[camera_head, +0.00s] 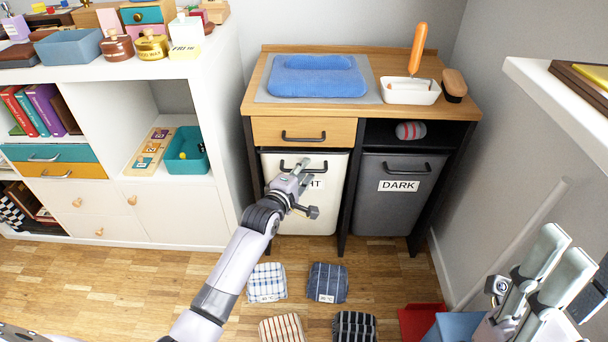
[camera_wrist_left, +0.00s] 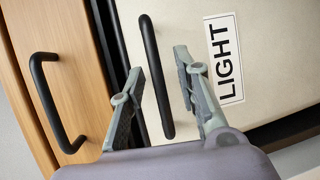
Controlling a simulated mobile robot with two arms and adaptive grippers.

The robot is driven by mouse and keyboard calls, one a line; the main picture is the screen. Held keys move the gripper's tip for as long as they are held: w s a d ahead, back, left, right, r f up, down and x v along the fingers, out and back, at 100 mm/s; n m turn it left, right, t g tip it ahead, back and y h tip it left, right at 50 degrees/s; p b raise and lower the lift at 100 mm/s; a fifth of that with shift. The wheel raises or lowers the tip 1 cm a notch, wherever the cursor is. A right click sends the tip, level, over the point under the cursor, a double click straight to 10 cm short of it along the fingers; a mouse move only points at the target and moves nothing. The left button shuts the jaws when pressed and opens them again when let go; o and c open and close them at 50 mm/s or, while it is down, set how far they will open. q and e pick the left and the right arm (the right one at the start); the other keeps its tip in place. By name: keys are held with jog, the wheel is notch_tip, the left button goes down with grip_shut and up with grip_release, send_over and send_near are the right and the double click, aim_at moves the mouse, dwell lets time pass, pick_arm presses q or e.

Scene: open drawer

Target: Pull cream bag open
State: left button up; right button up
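The cream bag (camera_head: 330,215), a cream hamper front with a "LIGHT" label, sits under the wooden drawer in the cabinet and looks closed. Its black bar handle (camera_head: 303,164) is near the top. My left gripper (camera_head: 306,187) is in front of it and hides part of the label. In the left wrist view, the left gripper (camera_wrist_left: 160,68) is open, and the bag's handle (camera_wrist_left: 156,75) shows between its two fingers. I cannot tell whether they touch it. My right gripper (camera_head: 566,243) is open and empty at the lower right, far from the bag.
A grey "DARK" bag (camera_head: 397,210) hangs to the right. The wooden drawer (camera_head: 303,131) above has a similar black handle (camera_wrist_left: 56,102). Folded cloths (camera_head: 327,282) lie on the floor in front. A white shelf (camera_head: 228,120) stands left.

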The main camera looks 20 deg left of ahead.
pick_arm(q)
jog(key=shift+w, duration=0.2)
grip_shut()
dwell(0.3)
dwell(0.5)
